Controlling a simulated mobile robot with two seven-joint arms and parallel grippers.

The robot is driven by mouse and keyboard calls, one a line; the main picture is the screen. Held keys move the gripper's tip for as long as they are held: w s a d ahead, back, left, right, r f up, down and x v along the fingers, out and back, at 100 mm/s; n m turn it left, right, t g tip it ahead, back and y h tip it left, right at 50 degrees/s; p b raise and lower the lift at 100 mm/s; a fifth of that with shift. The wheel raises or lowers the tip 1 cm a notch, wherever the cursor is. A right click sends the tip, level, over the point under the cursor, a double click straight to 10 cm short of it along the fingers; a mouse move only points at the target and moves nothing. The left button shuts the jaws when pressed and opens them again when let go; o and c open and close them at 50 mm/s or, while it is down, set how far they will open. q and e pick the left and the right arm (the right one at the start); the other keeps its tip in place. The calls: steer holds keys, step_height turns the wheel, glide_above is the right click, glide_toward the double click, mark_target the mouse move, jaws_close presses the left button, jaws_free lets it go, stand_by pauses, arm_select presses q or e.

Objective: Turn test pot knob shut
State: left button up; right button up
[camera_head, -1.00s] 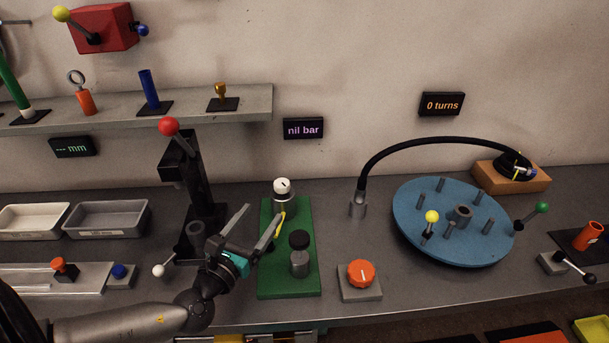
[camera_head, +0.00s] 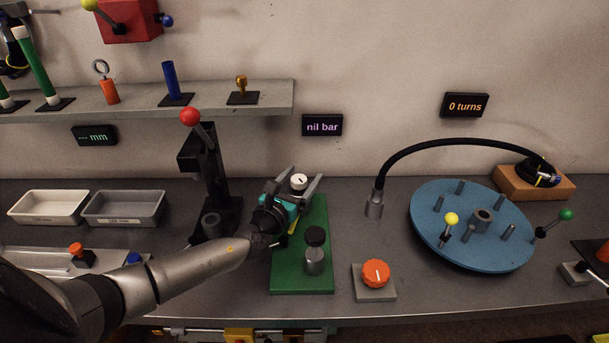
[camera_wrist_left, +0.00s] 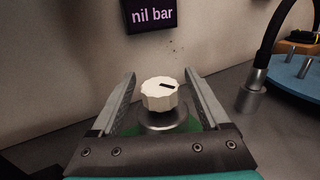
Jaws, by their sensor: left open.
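A white ribbed knob (camera_head: 299,181) with a dark pointer mark stands at the back of the green base plate (camera_head: 302,275). In the left wrist view the knob (camera_wrist_left: 159,94) sits on a round grey collar (camera_wrist_left: 163,121), and its mark points to the right. My left gripper (camera_head: 300,178) is open, with one finger on each side of the knob. Visible gaps separate the knob from both fingers in the wrist view (camera_wrist_left: 158,88). The gripper and arm hide part of the plate's left side. My right gripper is out of view.
A black-capped metal post (camera_head: 315,251) stands on the front of the plate. An orange dial (camera_head: 375,272) and a blue turntable (camera_head: 470,257) lie to the right. A black press (camera_head: 212,185) stands close left. A display (camera_head: 322,125) behind reads "nil bar".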

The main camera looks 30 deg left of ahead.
arm_select(q)
steer(key=shift+w, duration=0.85)
steer(key=shift+c, duration=0.4)
jaws_close()
